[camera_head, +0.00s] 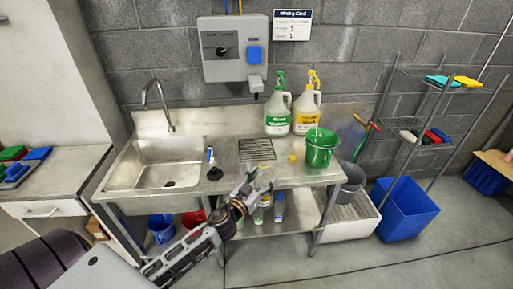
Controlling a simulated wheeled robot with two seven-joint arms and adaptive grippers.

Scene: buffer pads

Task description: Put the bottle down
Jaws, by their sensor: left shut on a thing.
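My left gripper (254,194) reaches in from the lower left to the front edge of the steel counter (222,180). It is shut on a small pale, translucent bottle (264,177). The bottle looks roughly upright at the counter's front edge. The gripper covers its lower part, so I cannot tell whether its base touches the counter. My right gripper is not in view.
A drain grate (257,149), a yellow cap (292,158) and a green bucket (321,147) are near the bottle. A green-labelled jug (278,116) and a yellow-labelled jug (306,112) stand behind. The sink (150,165) lies left. Small bottles stand on the lower shelf.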

